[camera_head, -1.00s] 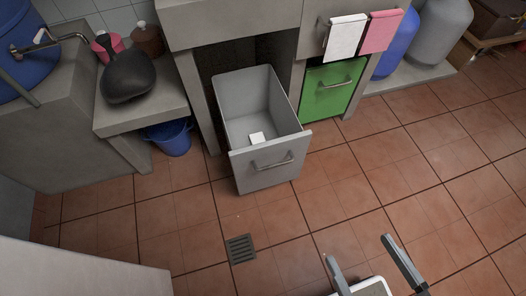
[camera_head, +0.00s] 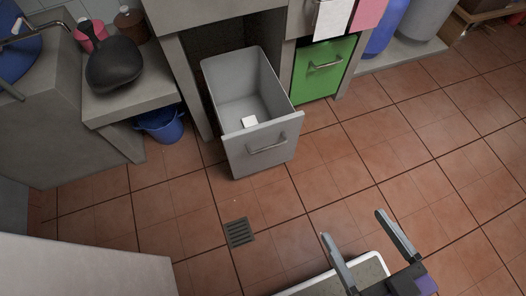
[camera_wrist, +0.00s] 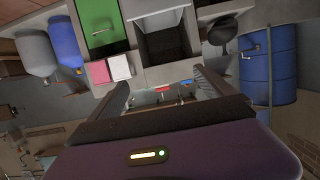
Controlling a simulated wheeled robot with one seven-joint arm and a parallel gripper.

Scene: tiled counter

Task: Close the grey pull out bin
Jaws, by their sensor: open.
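In the wrist view the bin (camera_wrist: 160,20) shows at the top, upside down. My gripper (camera_head: 361,240) is open and empty at the lower right of the head view, over the floor and apart from the bin. Its two fingers show in the wrist view (camera_wrist: 160,82), spread wide.
A green bin front (camera_head: 322,68) is shut to the right of the grey bin. A blue bucket (camera_head: 161,125) stands to its left, below a shelf with a black pan (camera_head: 113,70). A floor drain (camera_head: 239,232) lies in front. The tiled floor between gripper and bin is clear.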

